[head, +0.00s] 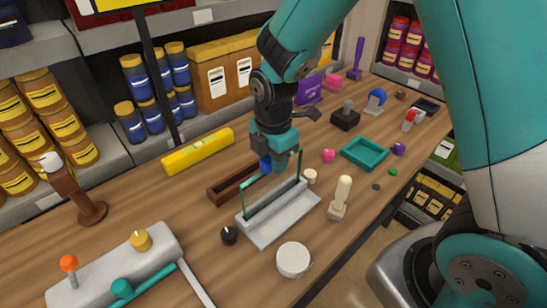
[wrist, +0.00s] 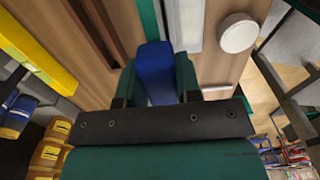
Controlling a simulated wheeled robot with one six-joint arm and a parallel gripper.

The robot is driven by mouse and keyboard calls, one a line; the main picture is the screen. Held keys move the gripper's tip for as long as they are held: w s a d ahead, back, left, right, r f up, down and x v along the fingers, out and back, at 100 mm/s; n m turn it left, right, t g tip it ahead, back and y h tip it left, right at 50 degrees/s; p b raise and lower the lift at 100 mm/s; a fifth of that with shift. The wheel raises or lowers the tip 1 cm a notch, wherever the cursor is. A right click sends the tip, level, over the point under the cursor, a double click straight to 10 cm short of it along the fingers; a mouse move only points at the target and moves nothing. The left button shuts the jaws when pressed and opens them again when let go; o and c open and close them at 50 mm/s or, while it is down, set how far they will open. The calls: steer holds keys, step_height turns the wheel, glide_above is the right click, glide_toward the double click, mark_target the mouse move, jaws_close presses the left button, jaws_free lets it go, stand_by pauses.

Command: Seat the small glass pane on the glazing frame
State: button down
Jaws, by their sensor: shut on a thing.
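The glazing frame (head: 283,229) is a long pale grey base with a raised rail, on the wooden table at the middle of the head view. Its grey rail also shows in the wrist view (wrist: 186,25). Thin teal edges stand upright along it and look like the outline of the clear glass pane (head: 243,198). A teal strip beside the rail in the wrist view looks like the pane's top edge (wrist: 149,20). My gripper (head: 273,160) is shut on a blue block (wrist: 155,72) above the frame. The block's join to the pane is hidden, and I cannot tell whether the pane touches the frame.
A brown slotted rack (head: 228,190) lies just behind the frame. A black knob (head: 229,235), a white round disc (head: 293,260) and a cream-handled tool (head: 340,197) stand close around it. A teal tray (head: 365,153) lies to the right. A yellow level (head: 198,152) lies behind.

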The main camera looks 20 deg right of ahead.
steer(key=shift+f, duration=0.3)
stand_by(0.5)
steer(key=c, duration=0.7)
jaws_free()
steer(key=shift+c, duration=0.2)
steer(key=shift+r+p, duration=3.8)
steer(key=shift+r, duration=0.75)
